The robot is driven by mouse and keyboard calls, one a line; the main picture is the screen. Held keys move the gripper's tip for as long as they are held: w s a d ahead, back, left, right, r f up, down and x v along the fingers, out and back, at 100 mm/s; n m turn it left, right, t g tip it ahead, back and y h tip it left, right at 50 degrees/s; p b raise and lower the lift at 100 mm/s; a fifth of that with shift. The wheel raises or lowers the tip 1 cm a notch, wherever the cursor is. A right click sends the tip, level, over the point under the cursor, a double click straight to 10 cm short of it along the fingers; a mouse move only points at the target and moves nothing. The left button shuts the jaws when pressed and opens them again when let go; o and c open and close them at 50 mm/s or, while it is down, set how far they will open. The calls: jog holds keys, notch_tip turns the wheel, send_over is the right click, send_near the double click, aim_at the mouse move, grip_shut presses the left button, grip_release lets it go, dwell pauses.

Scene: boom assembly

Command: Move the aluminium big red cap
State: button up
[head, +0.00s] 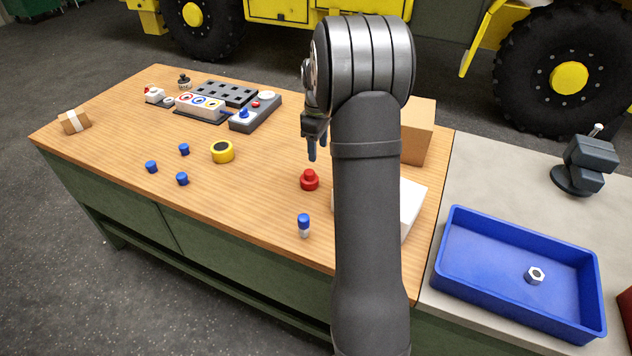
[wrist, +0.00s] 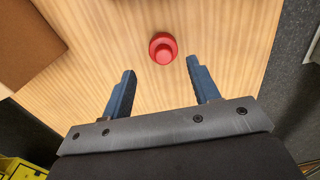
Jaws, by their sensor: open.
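The big red cap (head: 309,180) stands on the wooden bench just left of my arm in the head view. It has a wide base and a narrower round top. It also shows in the wrist view (wrist: 163,48), a little beyond and between my fingertips. My gripper (head: 315,150) is above the bench, over the cap in the head view. In the wrist view my gripper (wrist: 163,80) is open, with two blue fingers spread apart and nothing between them. The cap and fingers look apart.
A cardboard box (head: 418,132) and white box (head: 411,205) stand beside my arm. A blue tray (head: 480,274) holding a nut (head: 535,275) is right.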

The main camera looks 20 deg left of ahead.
aim_at(265, 171)
jog(key=f, duration=0.1)
jog(key=d+f, duration=0.1)
jog(key=f, duration=0.2)
jog(key=shift+d+f, duration=0.3)
jog(key=shift+f, duration=0.1)
jog(key=c, duration=1.1)
notch_tip(265, 171, down, 8)
jog(key=shift+f, duration=0.25)
grip_shut()
jog(key=shift+a, duration=0.1)
jog(key=a, duration=2)
jog(key=shift+a, duration=0.15)
notch_tip(265, 171, up, 10)
